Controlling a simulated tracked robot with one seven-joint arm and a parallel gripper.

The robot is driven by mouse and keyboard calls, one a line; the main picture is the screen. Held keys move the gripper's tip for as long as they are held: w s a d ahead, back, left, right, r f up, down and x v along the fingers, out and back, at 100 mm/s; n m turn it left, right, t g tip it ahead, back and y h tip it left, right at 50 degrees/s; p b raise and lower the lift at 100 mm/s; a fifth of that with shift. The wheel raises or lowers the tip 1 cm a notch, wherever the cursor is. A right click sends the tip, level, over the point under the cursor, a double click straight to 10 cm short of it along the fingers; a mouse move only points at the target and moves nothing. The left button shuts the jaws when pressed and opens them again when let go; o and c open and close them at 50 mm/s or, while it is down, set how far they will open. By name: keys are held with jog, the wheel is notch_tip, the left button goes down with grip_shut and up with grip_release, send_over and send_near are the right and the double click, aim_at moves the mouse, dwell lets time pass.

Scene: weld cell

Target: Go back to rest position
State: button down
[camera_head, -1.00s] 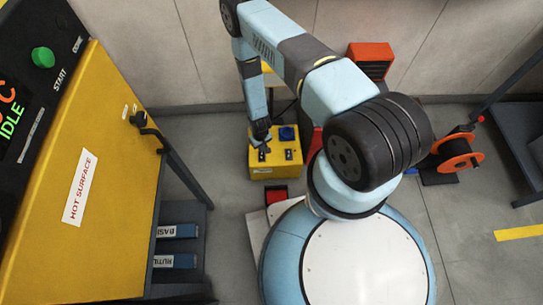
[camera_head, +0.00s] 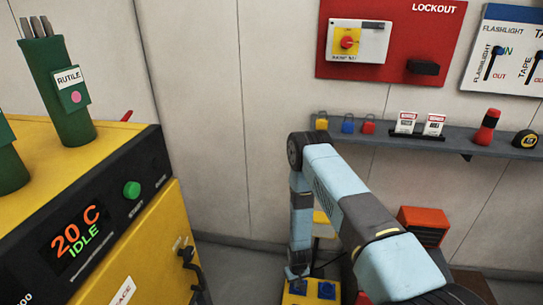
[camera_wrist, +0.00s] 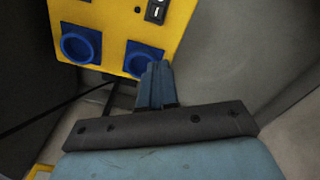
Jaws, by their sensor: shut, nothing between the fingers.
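My gripper (camera_wrist: 156,80) is shut and empty in the wrist view, its fingers together. It points at a yellow box (camera_wrist: 112,22) with blue round sockets and a black switch; the fingertips overlap the lower edge of one socket (camera_wrist: 140,60), and I cannot tell whether they touch it. In the head view my arm reaches up and then hangs down, with the gripper (camera_head: 296,272) low at the yellow box (camera_head: 297,298), which is cut by the bottom edge.
A yellow oven (camera_head: 170,225) reading "20 C IDLE" stands at left with green rod holders (camera_head: 62,95) on top. A grey shelf (camera_head: 385,135) holds padlocks, tags, a flashlight and a tape. A red lockout board (camera_head: 390,75) hangs above. A red-orange box (camera_head: 425,222) is right of my arm.

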jog(key=w+r+t, duration=0.1)
jog(key=w+r, duration=0.4)
jog(key=r, duration=0.8)
jog(key=w+r, duration=0.6)
jog(key=r, duration=0.6)
jog(key=s+d+r+m+t, duration=0.1)
jog(key=d+r, duration=0.1)
jog(key=r, duration=1.1)
jog(key=s+d+r+m, duration=0.1)
jog(key=d+r, duration=0.2)
jog(key=r, duration=1)
jog(key=s+d+r+t, duration=0.1)
jog(key=s+d+r, duration=0.1)
jog(key=s+r, duration=0.6)
jog(key=s+d+r+t, duration=0.15)
jog(key=s+r, duration=0.25)
jog(key=r, duration=0.7)
jog(key=s+d+r, duration=0.2)
jog(key=s+r, duration=0.2)
jog(key=s, duration=0.6)
jog(key=s+d+r+m, duration=0.1)
jog(key=s+r, duration=0.4)
jog(key=s, duration=0.5)
jog(key=shift+s+d+r+m+t, duration=0.3)
jog(key=shift+s+d+t, duration=0.1)
jog(key=shift+d, duration=0.15)
